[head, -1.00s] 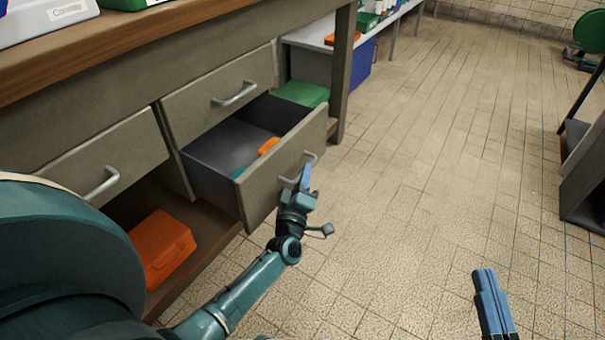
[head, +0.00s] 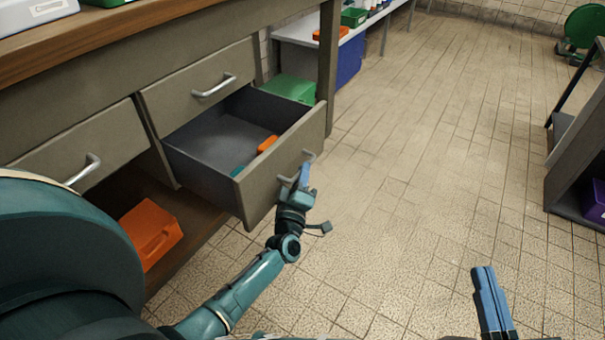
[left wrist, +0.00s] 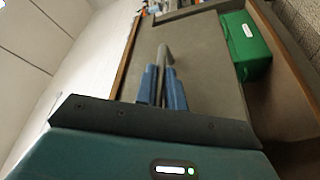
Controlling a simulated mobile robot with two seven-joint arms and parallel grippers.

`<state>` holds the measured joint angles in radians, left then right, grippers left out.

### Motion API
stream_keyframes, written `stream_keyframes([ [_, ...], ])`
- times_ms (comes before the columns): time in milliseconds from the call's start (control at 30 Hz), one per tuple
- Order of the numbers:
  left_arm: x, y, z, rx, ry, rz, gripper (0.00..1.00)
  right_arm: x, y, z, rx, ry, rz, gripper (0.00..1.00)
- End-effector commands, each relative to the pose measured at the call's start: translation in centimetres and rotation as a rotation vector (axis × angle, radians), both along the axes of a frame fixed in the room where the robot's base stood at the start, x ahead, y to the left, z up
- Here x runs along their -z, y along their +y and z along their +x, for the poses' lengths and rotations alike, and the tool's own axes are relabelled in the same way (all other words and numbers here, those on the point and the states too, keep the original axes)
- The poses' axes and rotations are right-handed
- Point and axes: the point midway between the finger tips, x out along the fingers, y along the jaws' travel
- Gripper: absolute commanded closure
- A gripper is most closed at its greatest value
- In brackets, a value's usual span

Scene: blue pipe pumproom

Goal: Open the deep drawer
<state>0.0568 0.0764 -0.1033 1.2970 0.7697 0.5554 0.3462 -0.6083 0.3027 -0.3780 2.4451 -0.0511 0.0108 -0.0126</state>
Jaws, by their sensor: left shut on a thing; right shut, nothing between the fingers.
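The deep drawer (head: 262,188) stands pulled well out of the workbench, below a shut shallow drawer. Its grey inside is visible, with an orange item (head: 267,144) and a teal item (head: 237,171) in it. My left gripper (head: 304,172) is shut on the drawer's handle (head: 309,156). In the left wrist view, the blue fingers (left wrist: 162,88) close around the metal handle bar (left wrist: 162,58) in front of the drawer face. My right gripper (head: 484,275) is shut and empty, over the floor at the lower right, apart from the drawer.
An orange box (head: 150,232) lies on the low shelf under the bench. A green box (head: 290,88) is behind the open drawer. A dark shelf unit (head: 575,165) stands at the right. The tiled floor (head: 420,150) between is clear.

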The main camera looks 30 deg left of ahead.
Motion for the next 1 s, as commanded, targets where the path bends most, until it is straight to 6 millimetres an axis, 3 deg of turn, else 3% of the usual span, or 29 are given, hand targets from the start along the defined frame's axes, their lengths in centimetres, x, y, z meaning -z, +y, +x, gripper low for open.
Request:
stream_keyframes([
  [100,0.1,0.0,0.0,0.002,0.003,-0.001,1.00,0.0,0.0,0.0,0.000,0.001,0.000,1.00],
  [133,0.1,0.0,0.0,0.002,0.003,-0.001,0.88,0.0,0.0,0.0,0.000,0.001,0.000,1.00],
  [400,0.1,0.0,0.0,0.000,0.001,0.000,0.68,0.0,0.0,0.0,0.000,0.001,0.000,1.00],
  [733,-0.7,0.0,0.0,0.000,0.000,0.000,0.68,-0.6,0.0,0.0,0.002,-0.003,-0.007,1.00],
  [833,-1.9,0.0,0.0,-0.001,-0.001,0.000,0.68,-1.5,0.0,0.1,0.009,-0.014,-0.026,1.00],
  [1000,-5.1,0.0,0.0,-0.001,-0.004,0.001,0.68,-0.8,-0.7,-0.1,0.047,0.013,-0.105,1.00],
])
